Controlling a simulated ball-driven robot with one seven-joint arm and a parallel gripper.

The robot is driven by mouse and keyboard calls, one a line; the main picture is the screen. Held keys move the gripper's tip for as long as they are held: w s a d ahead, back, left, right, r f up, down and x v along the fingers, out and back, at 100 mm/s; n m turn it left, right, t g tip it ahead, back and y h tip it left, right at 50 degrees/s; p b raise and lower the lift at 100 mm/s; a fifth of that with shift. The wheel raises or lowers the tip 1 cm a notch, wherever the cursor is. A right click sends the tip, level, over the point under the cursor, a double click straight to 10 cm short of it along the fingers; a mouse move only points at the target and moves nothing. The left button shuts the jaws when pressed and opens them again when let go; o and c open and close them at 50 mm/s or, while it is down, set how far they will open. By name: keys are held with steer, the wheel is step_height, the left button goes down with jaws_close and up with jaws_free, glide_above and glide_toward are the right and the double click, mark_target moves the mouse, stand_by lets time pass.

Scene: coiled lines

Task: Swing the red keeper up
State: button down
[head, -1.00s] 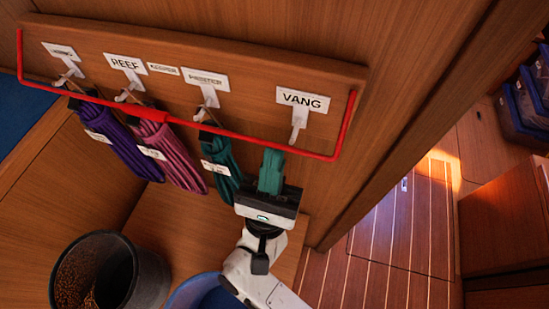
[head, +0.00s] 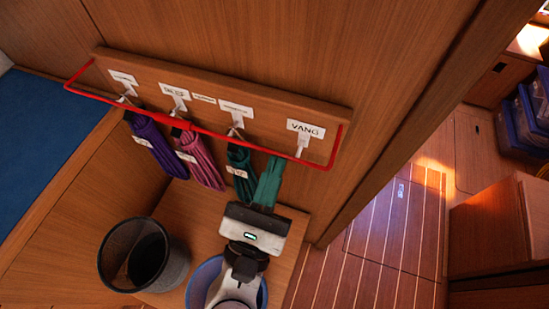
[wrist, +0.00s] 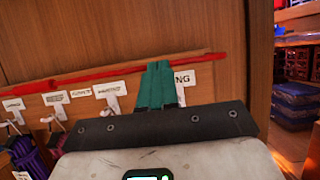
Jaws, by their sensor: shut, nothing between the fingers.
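The red keeper (head: 182,124) is a long bar with bent ends at both sides of the wooden hook board. It runs low across the front of the hooks, with a thicker stretch near its middle. It also shows in the wrist view (wrist: 95,74), above the labels. My gripper (head: 274,160) has teal fingers, shut and empty. Their tips are just below the bar in the head view, near its right end under the VANG label (head: 306,128). In the wrist view the fingertips (wrist: 159,65) overlap the bar's line. I cannot tell whether they touch it.
Purple (head: 155,143), pink (head: 203,163) and green (head: 240,168) coils hang from the left hooks; the VANG hook (head: 301,146) is bare. A dark bin (head: 145,258) and blue bucket (head: 205,275) stand below. Open floor lies to the right.

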steer(key=w+d+r+g+p, duration=0.1)
steer(key=w+r+p, duration=0.1)
steer(key=r+p, duration=0.2)
steer(key=w+r+g+y+p, duration=0.1)
steer(key=w+r+p, duration=0.1)
steer(key=r+p, duration=0.3)
steer(key=shift+w+d+r+g, duration=0.25)
steer(key=shift+d+r+g, duration=0.15)
steer(key=shift+r, duration=0.45)
steer(key=shift+f, duration=0.1)
stand_by(0.8)
step_height(320, 180, down, 13)
steer(key=b, duration=0.6)
steer(key=shift+b, duration=0.35)
